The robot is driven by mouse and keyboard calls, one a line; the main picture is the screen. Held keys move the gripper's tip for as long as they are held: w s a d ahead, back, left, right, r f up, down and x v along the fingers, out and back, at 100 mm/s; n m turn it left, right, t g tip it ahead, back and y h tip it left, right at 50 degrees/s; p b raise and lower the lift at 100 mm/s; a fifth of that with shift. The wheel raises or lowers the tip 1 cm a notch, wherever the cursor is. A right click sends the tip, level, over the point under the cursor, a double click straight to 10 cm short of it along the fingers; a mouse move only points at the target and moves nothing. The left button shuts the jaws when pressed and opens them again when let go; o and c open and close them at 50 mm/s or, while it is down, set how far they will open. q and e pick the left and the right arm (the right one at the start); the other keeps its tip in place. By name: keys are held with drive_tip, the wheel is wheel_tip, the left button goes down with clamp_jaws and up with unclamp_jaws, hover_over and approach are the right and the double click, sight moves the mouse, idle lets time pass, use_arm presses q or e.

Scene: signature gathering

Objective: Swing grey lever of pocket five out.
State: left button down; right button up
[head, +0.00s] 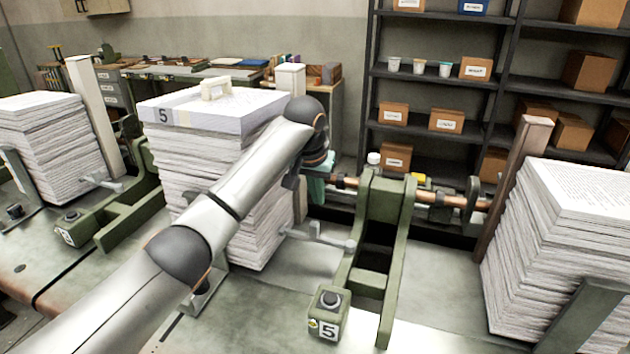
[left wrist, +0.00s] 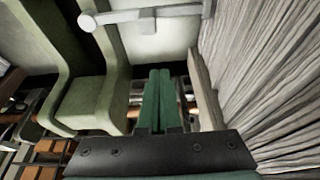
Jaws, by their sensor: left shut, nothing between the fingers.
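The grey lever (head: 322,236) of pocket five sticks out from beside the paper stack (head: 265,215) towards the green bracket (head: 385,215), its round knob near the bracket. The lever (left wrist: 150,16) also crosses the top of the left wrist view, with its round end at the left. My left gripper (head: 317,190) hangs behind the stack's right side, partly hidden by my arm. In the left wrist view its green fingers (left wrist: 158,75) are together and empty, apart from the lever. My right gripper is in neither view.
A block with a black button and a 5 label (head: 328,312) stands in front of the bracket. A copper-coloured bar (head: 430,196) runs behind it. Another paper stack (head: 570,250) stands at the right, one more (head: 45,135) at the left. Bare bench lies in front of pocket five.

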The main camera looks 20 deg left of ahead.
sight(317, 233)
use_arm(q)
drive_tip(key=shift+s+f+p, duration=0.65)
drive_tip(key=shift+s+f, duration=0.8)
drive_tip(key=shift+f, duration=0.15)
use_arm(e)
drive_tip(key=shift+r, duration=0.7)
